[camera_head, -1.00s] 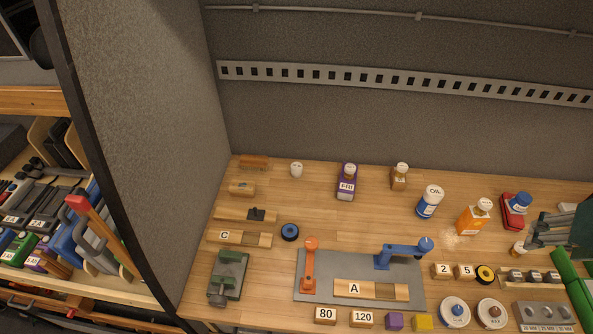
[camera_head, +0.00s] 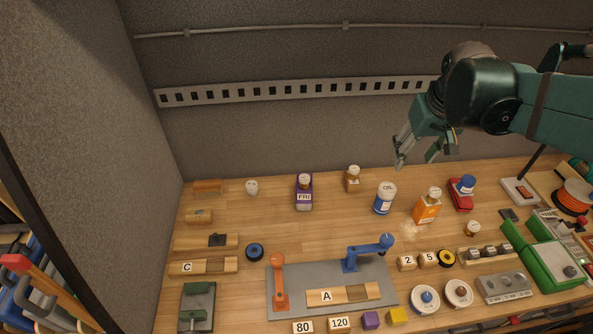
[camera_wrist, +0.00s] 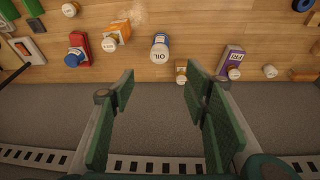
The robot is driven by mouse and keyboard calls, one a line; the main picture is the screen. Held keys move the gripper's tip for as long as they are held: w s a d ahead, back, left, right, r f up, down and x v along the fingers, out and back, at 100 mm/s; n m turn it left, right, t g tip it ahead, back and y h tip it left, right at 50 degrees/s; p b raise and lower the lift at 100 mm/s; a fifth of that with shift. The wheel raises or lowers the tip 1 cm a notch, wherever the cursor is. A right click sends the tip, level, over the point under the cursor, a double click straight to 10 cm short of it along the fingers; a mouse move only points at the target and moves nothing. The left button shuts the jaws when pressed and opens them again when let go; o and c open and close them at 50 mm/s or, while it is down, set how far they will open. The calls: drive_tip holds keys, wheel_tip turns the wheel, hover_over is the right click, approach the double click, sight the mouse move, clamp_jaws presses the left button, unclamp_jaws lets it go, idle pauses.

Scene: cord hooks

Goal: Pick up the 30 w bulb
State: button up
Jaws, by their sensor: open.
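No label reading 30 W is legible, so I cannot tell for sure which thing is the bulb. A small white rounded piece (camera_head: 252,187) stands at the back left of the bench; it also shows in the wrist view (camera_wrist: 270,71). Another small piece with a white top and brownish base (camera_head: 473,229) stands at the right; it also shows in the wrist view (camera_wrist: 70,9). My gripper (camera_head: 418,154) is open and empty, raised near the back wall above the bench's far edge. In the wrist view its fingers (camera_wrist: 160,84) are spread, with nothing between them.
Along the back stand a purple FRI box (camera_head: 304,197), a small brown bottle (camera_head: 353,181), an OIL bottle (camera_head: 385,203), an orange bottle (camera_head: 427,211) and a red-and-blue item (camera_head: 462,196). A grey plate (camera_head: 330,276) lies in front. Bare wood (camera_head: 330,231) separates them.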

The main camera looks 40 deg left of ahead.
drive_tip(key=a+f+n+g, duration=0.15)
drive_tip(key=a+f, duration=0.25)
drive_tip(key=a, duration=1.1)
drive_tip(key=n+g+h, duration=0.2)
drive_tip(key=n, duration=0.4)
hover_over(252, 183)
drive_tip(key=shift+t, duration=0.25)
wheel_tip(252, 183, down, 21)
drive_tip(key=shift+f, duration=0.1)
drive_tip(key=shift+s+f+n, duration=0.1)
drive_tip(key=shift+n, duration=0.15)
drive_tip(key=shift+f, duration=1.25)
